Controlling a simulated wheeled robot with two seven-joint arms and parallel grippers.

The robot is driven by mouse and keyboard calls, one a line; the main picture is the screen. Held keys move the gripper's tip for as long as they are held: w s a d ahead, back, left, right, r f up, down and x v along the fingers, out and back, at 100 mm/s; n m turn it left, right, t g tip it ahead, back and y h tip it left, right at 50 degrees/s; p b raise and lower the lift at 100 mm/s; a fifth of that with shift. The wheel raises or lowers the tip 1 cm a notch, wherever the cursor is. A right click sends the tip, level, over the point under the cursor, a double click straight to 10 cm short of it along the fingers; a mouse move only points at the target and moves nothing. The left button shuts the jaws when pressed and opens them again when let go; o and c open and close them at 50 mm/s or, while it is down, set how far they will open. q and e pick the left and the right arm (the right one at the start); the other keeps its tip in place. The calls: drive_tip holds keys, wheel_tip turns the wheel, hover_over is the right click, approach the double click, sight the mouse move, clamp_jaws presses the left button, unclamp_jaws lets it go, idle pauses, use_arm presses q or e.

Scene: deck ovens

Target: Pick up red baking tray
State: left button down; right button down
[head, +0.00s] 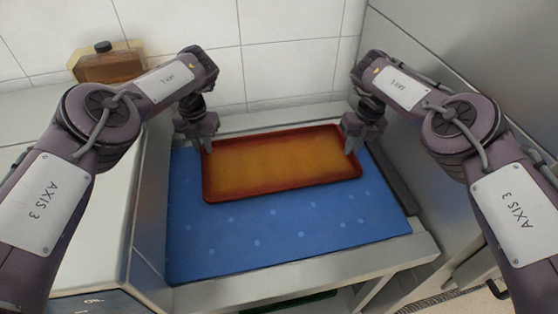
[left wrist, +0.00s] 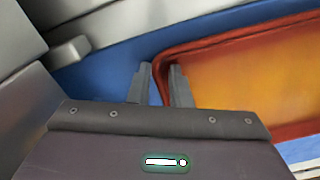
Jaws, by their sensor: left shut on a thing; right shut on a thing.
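The red baking tray (head: 280,197) has a dark red rim and an orange-brown inside. It sits over the back part of a blue dotted mat (head: 290,236). My left gripper (head: 207,148) is at the tray's left rim, and my right gripper (head: 348,150) is at its right rim. In the left wrist view, the left fingers (left wrist: 162,78) straddle the tray's rim (left wrist: 190,50) and are shut on it. The right fingertips are small in the head view but meet the rim. I cannot tell whether the tray touches the mat.
A bottle with amber liquid (head: 108,64) stands on the white counter at the back left. A white tiled wall (head: 285,60) is close behind the tray. A grey metal panel (head: 470,45) rises on the right. The front of the mat is clear.

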use_arm(q)
drive_tip(key=shift+r, duration=0.15)
use_arm(e)
drive_tip(key=shift+r, duration=0.15)
